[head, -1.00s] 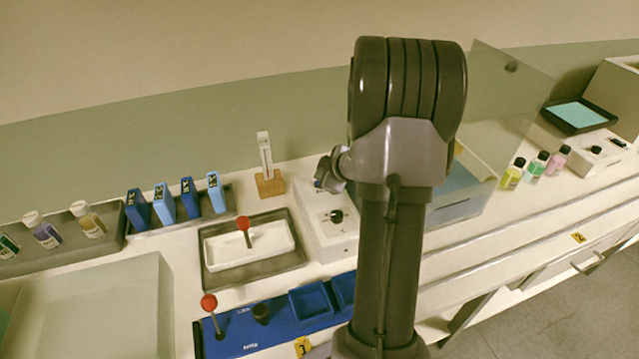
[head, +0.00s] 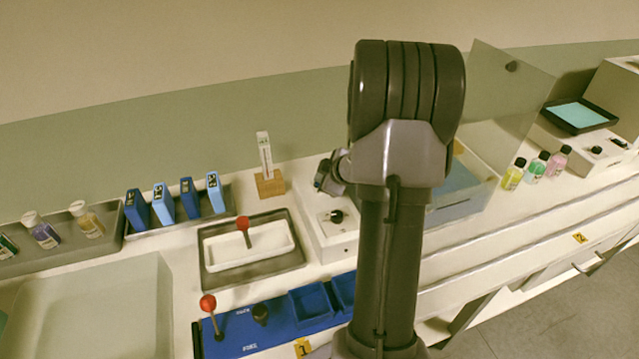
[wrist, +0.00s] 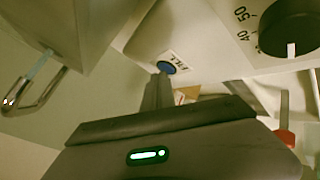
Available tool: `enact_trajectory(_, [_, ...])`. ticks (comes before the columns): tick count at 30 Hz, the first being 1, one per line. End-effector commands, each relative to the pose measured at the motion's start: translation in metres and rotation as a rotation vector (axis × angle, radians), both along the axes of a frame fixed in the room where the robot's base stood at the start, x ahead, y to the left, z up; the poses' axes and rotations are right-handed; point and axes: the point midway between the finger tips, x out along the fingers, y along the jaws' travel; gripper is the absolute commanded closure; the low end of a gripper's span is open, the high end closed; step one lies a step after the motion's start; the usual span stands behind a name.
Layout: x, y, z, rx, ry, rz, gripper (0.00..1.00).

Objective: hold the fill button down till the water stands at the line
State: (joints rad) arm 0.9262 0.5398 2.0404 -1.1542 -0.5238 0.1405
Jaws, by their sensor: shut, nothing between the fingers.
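The blue fill button (wrist: 165,67), beside a FILL label, sits on a white box (head: 338,238) with a black dial (head: 337,216). My gripper (wrist: 162,76) is shut and empty, its fingertips right at the button's lower edge in the wrist view. I cannot tell whether they press it. In the head view my gripper (head: 325,178) is over the back left of the box, partly hidden by my arm. I cannot make out the water line.
A grey tray with a white dish (head: 270,258) and red-knobbed stick (head: 243,225) lies left of the box. A blue panel (head: 235,338) is in front. A white stand on a wooden block (head: 270,184) is behind. Small bottles (head: 513,174) stand at right. A bent metal tube (wrist: 35,95) shows left.

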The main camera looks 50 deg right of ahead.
Motion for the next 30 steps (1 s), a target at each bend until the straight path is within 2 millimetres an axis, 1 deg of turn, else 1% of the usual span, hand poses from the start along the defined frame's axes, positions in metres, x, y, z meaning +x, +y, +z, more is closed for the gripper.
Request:
enact_trajectory(24, [-0.0002,0.0002,-0.0010,0.000,0.001,0.000,1.00])
enact_trajectory(30, [-0.0001,0.0002,0.0067,0.001,0.000,0.000,1.00])
